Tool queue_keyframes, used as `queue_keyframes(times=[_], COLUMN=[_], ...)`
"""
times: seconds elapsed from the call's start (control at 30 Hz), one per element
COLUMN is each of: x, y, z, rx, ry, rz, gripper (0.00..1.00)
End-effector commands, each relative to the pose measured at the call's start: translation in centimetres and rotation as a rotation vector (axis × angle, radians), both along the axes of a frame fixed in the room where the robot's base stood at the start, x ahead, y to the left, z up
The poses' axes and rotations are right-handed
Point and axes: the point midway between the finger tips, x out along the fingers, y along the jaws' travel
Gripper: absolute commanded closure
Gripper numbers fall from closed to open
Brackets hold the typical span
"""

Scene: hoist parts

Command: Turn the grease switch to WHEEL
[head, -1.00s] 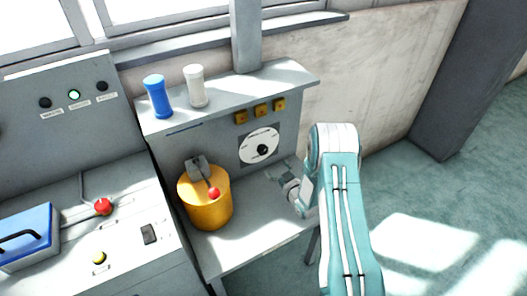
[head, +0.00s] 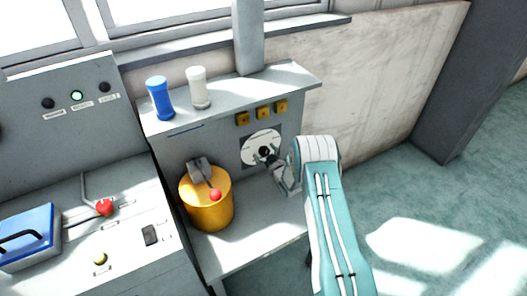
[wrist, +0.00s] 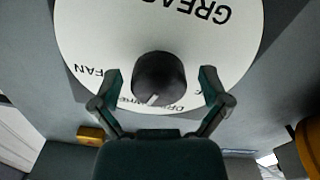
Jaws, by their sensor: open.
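The grease switch is a dark round knob (wrist: 160,76) in the middle of a white dial (wrist: 95,40). In the head view the dial (head: 255,143) is on the grey panel, and my gripper (head: 270,160) is in front of its lower right part. In the wrist view my gripper (wrist: 160,82) is open, with one finger on each side of the knob and gaps between. The knob's pale pointer mark faces down in that view, toward small lettering partly hidden. "GREAS" and "FAN" are legible; I cannot read WHEEL.
A yellow drum (head: 207,210) with a red-knobbed lever stands left of my gripper on the bench. Yellow buttons (head: 263,113) sit above the dial. Blue (head: 159,98) and white (head: 198,88) cylinders stand on the upper ledge. A blue box (head: 28,236) is far left.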

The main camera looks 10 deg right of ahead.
Motion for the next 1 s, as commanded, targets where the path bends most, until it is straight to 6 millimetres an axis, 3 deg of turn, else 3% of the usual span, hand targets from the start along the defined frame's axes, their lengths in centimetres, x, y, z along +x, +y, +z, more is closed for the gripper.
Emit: queue_keyframes(times=[0.27, 0.47, 1.0], x=[0.2, 0.19, 0.3], y=[0.06, 0.06, 0.06], z=[0.04, 0.04, 0.08], rx=[0.0, 0.0, 0.119], ry=[-0.001, -0.001, 0.037], rz=[0.0, 0.0, 0.001], gripper=[0.04, 0.87, 0.87])
